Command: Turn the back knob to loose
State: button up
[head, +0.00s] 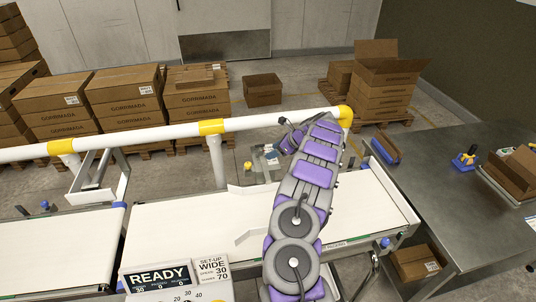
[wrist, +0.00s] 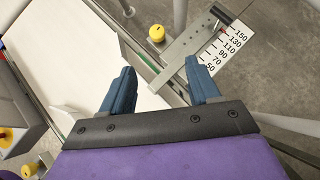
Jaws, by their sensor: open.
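A yellow knob (wrist: 156,33) stands beyond my fingertips in the wrist view, beside a grey metal bracket (wrist: 178,55) with a scale plate (wrist: 228,47) marked from 50 to 150. It seems to be the back knob; it also shows in the head view (head: 248,167), past the far side of the belt. I cannot tell its turn position. My gripper (wrist: 159,66) is open and empty, its two blue fingers apart, short of the knob and not touching it. In the head view my arm reaches over the belt and its fingers are not clear.
The white belt (head: 165,230) runs below my arm, with low white guides on it. A white rail (head: 130,137) with yellow bands crosses behind. A display (head: 157,278) reads READY; a set-up card (head: 213,270) reads WIDE. A steel table (head: 440,190) stands at right.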

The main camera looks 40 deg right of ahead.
jog(key=shift+s+d+r, duration=0.1)
jog(key=shift+s+r, duration=0.2)
jog(key=n+g+h+b, duration=0.75)
jog(key=n+b, duration=0.45)
jog(key=n, duration=0.6)
send_near(248, 163)
jog(key=shift+t, duration=0.35)
jog(key=x, duration=0.2)
jog(key=b+x, duration=0.1)
jog(key=x, duration=0.1)
jog(key=b+x, duration=0.1)
jog(key=x, duration=0.1)
jog(key=shift+s+a+f, duration=0.15)
jog(key=shift+s+a, duration=0.1)
jog(key=shift+s, duration=0.15)
jog(key=shift+w+d+f, duration=0.2)
jog(key=shift+d+f, duration=0.2)
jog(key=shift+f, duration=0.15)
jog(key=shift+w+d+f, duration=0.1)
jog(key=shift+d+f, duration=0.05)
jog(key=shift+f, duration=0.5)
jog(key=shift+c, duration=0.2)
